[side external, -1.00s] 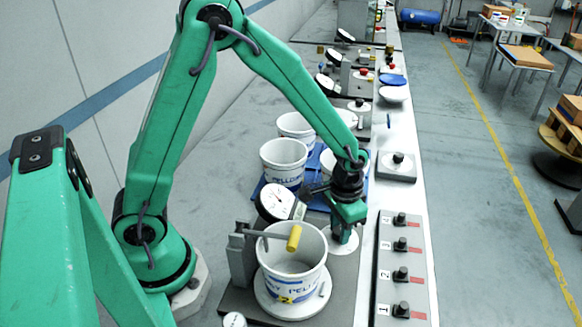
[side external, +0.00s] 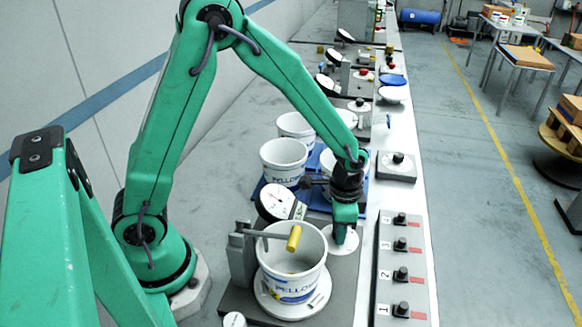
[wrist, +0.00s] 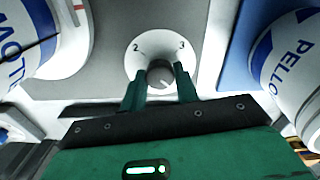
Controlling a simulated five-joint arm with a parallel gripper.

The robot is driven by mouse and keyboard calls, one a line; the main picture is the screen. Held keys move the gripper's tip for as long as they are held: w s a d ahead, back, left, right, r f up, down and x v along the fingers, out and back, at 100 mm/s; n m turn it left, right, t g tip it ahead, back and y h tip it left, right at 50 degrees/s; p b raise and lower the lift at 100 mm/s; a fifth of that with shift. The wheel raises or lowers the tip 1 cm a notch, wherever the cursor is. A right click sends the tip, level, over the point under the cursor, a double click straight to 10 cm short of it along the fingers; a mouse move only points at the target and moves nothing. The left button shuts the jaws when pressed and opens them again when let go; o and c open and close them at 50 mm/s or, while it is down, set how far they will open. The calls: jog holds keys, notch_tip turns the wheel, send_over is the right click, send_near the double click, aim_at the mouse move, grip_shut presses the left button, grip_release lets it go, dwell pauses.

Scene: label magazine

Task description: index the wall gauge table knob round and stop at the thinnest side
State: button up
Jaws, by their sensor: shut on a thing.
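In the wrist view, my gripper (wrist: 160,82) is shut on the grey knob (wrist: 159,72), which sits on a round white dial (wrist: 144,47) marked 2 and 3. In the side view, my gripper (side external: 343,228) reaches down to this white dial (side external: 345,243), and its fingertips hide the knob. A white bucket (side external: 306,282) with blue lettering stands on the round white table (side external: 282,309) in front. A gauge arm with a yellow end (side external: 294,238) reaches over its rim. The gauge face (side external: 275,201) stands behind; its reading is too small to tell.
White buckets (side external: 283,160) stand on a blue tray (side external: 262,190) behind the gauge. A panel (side external: 392,255) with several numbered black knobs lies to the right. In the wrist view, buckets flank my gripper at left (wrist: 68,45) and right (wrist: 290,65).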

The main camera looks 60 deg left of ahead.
jog(key=o, duration=1)
jog(key=shift+c, duration=0.2)
jog(key=shift+r, duration=0.2)
jog(key=shift+r, duration=3.75)
